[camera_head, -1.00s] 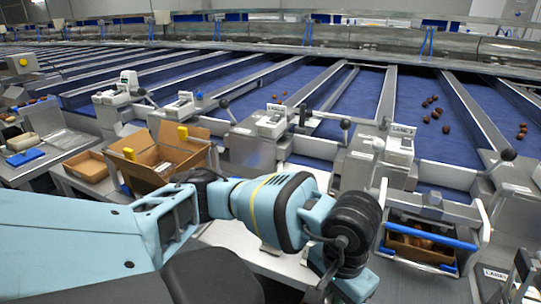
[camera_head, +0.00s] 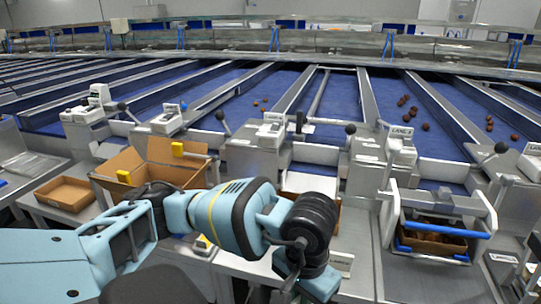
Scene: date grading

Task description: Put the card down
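My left arm comes in from the left and reaches across the lower middle. Its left gripper (camera_head: 303,280) hangs below the dark wrist at the bottom of the picture, over the pale work surface. The fingertips are hidden or cut off, so I cannot tell whether it is open or shut, or whether it holds anything. I cannot make out a card with certainty. My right gripper is not in view.
An open cardboard box (camera_head: 163,170) and a shallow brown tray (camera_head: 66,192) stand at left. A crate under a blue bar (camera_head: 446,230) is at right. Blue lanes (camera_head: 340,97) with scattered dates run behind the lane heads.

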